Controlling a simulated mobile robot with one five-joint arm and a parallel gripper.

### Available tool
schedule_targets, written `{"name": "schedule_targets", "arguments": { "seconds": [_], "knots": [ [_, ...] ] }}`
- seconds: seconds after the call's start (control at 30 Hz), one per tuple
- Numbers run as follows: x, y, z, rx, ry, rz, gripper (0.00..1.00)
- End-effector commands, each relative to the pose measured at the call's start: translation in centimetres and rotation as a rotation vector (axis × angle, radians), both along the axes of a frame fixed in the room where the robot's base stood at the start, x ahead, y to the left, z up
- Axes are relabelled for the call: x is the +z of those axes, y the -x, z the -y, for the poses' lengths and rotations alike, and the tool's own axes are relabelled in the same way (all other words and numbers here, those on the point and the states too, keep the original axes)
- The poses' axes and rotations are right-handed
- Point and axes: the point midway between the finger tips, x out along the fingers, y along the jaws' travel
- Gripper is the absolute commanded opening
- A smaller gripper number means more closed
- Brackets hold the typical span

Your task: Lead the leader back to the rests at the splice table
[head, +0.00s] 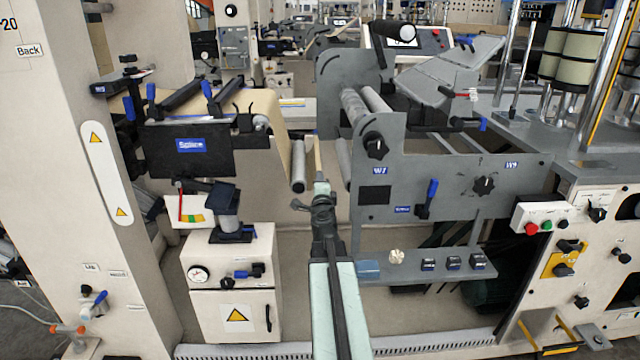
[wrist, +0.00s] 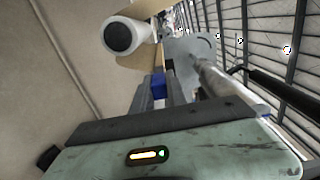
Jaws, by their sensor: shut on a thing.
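My gripper (head: 322,188) reaches forward between the splice table and the grey W1 frame. In the wrist view my gripper (wrist: 159,86) is shut on a small blue piece, and tan kraft leader (wrist: 143,92) shows right beside and beyond the fingers. In the head view a narrow tan strip of the leader (head: 317,155) rises above the fingertips. The splice table (head: 165,150) stands at the left with a blue "Splice" label. Kraft paper (head: 262,103) lies over its right side. Small dark hooks, perhaps the rests (head: 240,112), show at its edge; I cannot tell for sure.
A grey roller (head: 298,166) hangs just left of my gripper. The W1 frame (head: 400,185) with its rollers and knobs stands close on the right. A white cabinet (head: 232,285) is below the table. A white roller with a black end (wrist: 120,36) shows in the wrist view.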

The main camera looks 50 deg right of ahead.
Motion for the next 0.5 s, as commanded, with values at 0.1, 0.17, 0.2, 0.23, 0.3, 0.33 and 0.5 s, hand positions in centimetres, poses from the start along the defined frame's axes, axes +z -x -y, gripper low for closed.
{"name": "schedule_targets", "arguments": {
  "seconds": [0.1,0.17,0.2,0.23,0.3,0.33,0.5],
  "knots": [
    [-2.3,-0.1,-0.1,0.001,0.0,0.0,0.0],
    [-3.0,-0.1,-0.1,0.001,0.0,0.0,0.0],
    [-3.5,-0.1,-0.1,0.001,0.0,0.0,0.0],
    [-3.9,-0.1,-0.1,0.001,0.0,0.0,0.0],
    [-4.8,-0.1,-0.1,0.001,0.0,0.0,0.0],
    [-5.2,-0.1,-0.1,0.001,0.001,-0.001,0.0],
    [-6.8,-0.2,-0.2,0.001,0.0,0.0,0.0]
  ]
}}
